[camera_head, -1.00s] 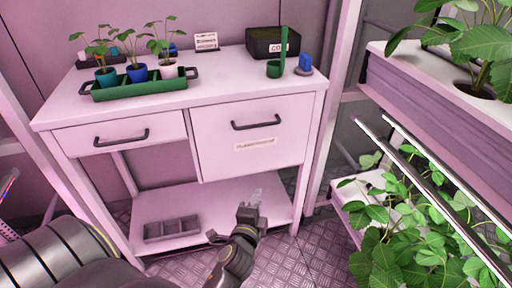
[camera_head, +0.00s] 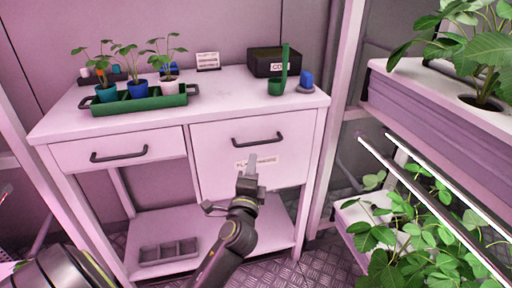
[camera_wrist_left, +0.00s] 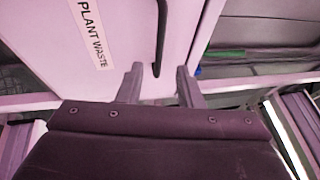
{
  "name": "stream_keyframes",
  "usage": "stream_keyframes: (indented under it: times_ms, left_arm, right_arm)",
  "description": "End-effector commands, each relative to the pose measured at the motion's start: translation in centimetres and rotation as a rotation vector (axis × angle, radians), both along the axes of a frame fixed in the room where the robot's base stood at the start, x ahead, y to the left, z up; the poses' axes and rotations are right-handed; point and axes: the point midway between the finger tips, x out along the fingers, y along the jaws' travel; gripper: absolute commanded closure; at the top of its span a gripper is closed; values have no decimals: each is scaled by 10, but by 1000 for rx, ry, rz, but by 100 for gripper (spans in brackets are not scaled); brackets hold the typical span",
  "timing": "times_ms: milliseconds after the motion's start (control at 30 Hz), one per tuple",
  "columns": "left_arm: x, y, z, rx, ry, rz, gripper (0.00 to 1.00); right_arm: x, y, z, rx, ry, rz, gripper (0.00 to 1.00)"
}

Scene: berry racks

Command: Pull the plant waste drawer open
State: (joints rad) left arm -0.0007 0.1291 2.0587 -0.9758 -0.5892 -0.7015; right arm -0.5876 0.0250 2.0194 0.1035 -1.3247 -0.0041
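The plant waste drawer (camera_head: 215,160) is the larger, deeper drawer at the right of the pink-white bench. It is closed, with a dark bar handle (camera_head: 257,140) and a label below it. In the left wrist view the label (camera_wrist_left: 90,30) reads PLANT WASTE. My left gripper (camera_head: 252,163) is in front of the drawer, just below the handle, and covers part of the label. In the left wrist view its two fingers are apart, and the dark handle (camera_wrist_left: 161,35) shows beyond the gap between them. I cannot see contact. My right gripper is not in view.
A shallower drawer (camera_head: 75,152) is at the left. On the bench top stand a green tray (camera_head: 140,104) of potted seedlings, a black box (camera_head: 277,62) and a green holder (camera_head: 275,88). Leafy plant racks (camera_head: 440,130) stand close on the right.

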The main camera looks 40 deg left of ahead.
Motion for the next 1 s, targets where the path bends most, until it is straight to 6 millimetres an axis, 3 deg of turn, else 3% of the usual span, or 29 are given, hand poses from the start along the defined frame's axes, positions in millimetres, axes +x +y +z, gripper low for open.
stream_keyframes:
  times_ms: [200,400,833,1000]
  left_arm:
    - [41,20,8,4,0,0,67]
    - [64,32,12,1,0,0,67]
    - [72,36,13,-1,0,0,67]
    - [72,36,13,-1,0,0,90]
  right_arm:
    - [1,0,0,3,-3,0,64]
    - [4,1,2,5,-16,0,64]
    - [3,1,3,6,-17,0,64]
    - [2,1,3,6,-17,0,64]
